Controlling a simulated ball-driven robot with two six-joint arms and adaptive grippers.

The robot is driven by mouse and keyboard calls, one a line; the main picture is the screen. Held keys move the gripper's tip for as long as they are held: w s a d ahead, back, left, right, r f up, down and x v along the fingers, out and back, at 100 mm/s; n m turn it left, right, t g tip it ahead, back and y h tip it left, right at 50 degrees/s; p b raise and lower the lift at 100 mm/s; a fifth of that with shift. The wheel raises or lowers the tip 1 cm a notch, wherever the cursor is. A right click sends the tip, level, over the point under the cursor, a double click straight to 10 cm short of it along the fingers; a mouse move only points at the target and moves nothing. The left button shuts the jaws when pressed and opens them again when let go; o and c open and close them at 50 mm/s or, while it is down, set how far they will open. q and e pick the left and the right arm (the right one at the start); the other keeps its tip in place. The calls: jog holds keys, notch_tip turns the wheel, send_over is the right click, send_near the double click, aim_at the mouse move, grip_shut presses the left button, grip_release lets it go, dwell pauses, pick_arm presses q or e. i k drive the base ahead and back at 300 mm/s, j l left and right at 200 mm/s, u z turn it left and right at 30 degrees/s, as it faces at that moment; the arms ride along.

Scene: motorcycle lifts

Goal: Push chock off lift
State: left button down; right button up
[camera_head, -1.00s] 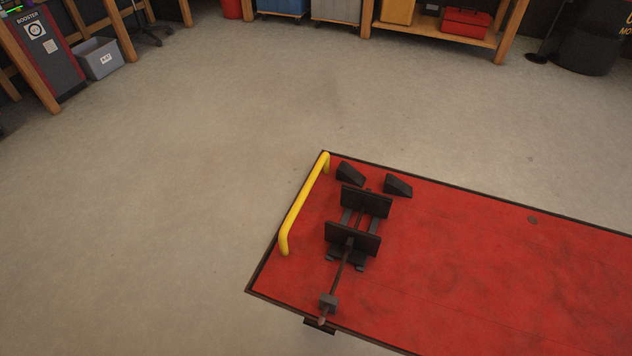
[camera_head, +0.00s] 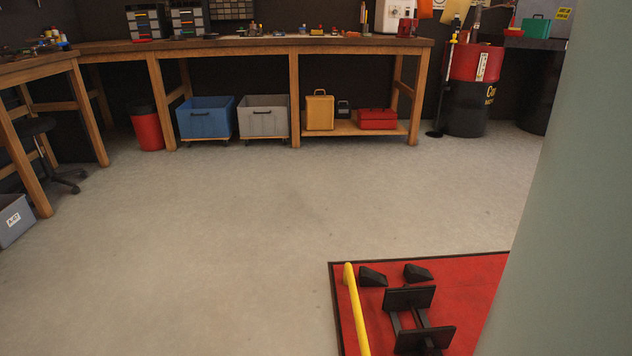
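Two black wedge chocks lie on the red lift (camera_head: 465,275) near its far edge. The left chock (camera_head: 372,277) is close to the yellow bar, and the right chock (camera_head: 418,273) is a short gap to its right. Both sit behind the black wheel clamp (camera_head: 408,298) and its plates. The lift's right part is hidden behind a large blurred grey-green shape at the right of the picture. The near part of the lift is below the picture. Neither of my grippers shows.
The yellow bar (camera_head: 355,310) stands along the lift's left edge. Open concrete floor (camera_head: 220,220) lies left of and beyond the lift. A wooden workbench (camera_head: 290,48) with bins beneath it runs along the back, with a red and black drum (camera_head: 470,85) at the back right.

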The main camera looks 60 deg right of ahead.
aim_at(367, 276)
jog(key=i+z, duration=0.35)
jog(key=i, duration=0.15)
jog(key=i+z, duration=0.35)
jog(key=i+j+z, duration=0.35)
jog(key=i, duration=0.2)
jog(key=i+z, duration=0.2)
jog(key=z, duration=0.25)
jog(key=i+l+z, duration=0.1)
jog(key=z, duration=0.3)
jog(key=i+j+z, duration=0.1)
jog(key=i+z, duration=0.15)
jog(key=z, duration=0.2)
jog(key=i+j+z, duration=0.1)
jog(key=z, duration=0.3)
jog(key=i+j+z, duration=0.2)
jog(key=z, duration=0.25)
jog(key=i+j+z, duration=0.15)
jog(key=z, duration=0.25)
jog(key=i+j+z, duration=0.2)
jog(key=z, duration=0.25)
jog(key=i+j+z, duration=0.25)
jog(key=z, duration=0.15)
jog(key=i+j+z, duration=0.15)
jog(key=j+z, duration=0.15)
jog(key=z, duration=0.15)
jog(key=i+j+z, duration=0.1)
jog(key=j+z, duration=0.3)
